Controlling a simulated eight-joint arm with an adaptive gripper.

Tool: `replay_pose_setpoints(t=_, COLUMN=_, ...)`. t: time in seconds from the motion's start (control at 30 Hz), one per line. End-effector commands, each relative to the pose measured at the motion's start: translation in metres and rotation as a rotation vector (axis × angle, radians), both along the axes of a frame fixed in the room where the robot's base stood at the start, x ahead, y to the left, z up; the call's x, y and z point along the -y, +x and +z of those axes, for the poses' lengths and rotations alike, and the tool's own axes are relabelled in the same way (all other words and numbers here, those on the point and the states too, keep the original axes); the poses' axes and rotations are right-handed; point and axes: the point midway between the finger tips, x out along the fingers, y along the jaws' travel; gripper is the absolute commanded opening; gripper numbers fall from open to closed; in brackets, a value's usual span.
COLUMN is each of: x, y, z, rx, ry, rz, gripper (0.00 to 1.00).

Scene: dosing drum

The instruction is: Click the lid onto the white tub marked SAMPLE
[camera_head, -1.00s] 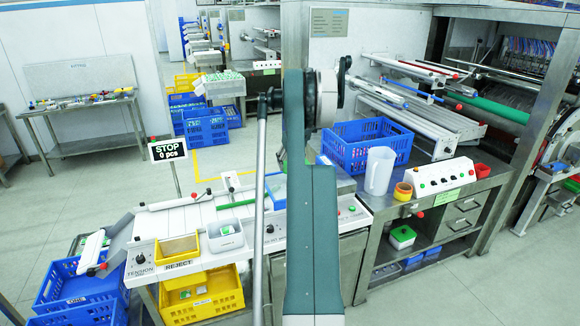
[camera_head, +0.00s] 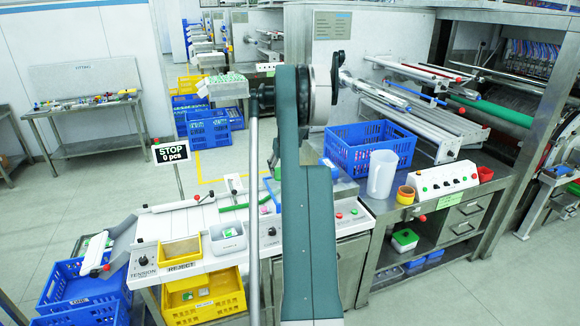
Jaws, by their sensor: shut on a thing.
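A small open white tub (camera_head: 227,244) stands on the bench beside the yellow reject bin, with small green and white pieces inside. No SAMPLE marking is readable on it. Another white container with a green top (camera_head: 404,240) sits on the lower shelf of the steel bench at right; its marking is not readable either. I cannot tell which is the task's tub, and I cannot make out a separate lid. My own arm crosses the middle of the view; its fingertips do not show.
A blue crate (camera_head: 371,150), a white jug (camera_head: 381,174), a yellow-orange cup (camera_head: 405,195) and a button box (camera_head: 442,181) crowd the steel bench. A STOP sign (camera_head: 171,152) rises behind the left bench. Yellow (camera_head: 203,302) and blue (camera_head: 83,295) crates are below. Floor at lower right is clear.

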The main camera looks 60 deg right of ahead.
Motion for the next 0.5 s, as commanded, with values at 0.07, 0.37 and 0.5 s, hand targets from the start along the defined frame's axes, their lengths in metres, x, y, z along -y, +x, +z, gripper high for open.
replay_pose_setpoints(t=0.07, x=-0.024, y=0.014, z=0.001, rx=0.0, ry=0.001, rz=0.006, gripper=0.41)
replay_pose_setpoints(t=0.37, x=-0.119, y=0.057, z=-0.002, rx=-0.002, ry=0.003, rz=0.019, gripper=0.41)
replay_pose_setpoints(t=0.5, x=-0.166, y=0.072, z=-0.004, rx=-0.003, ry=0.004, rz=0.023, gripper=0.41)
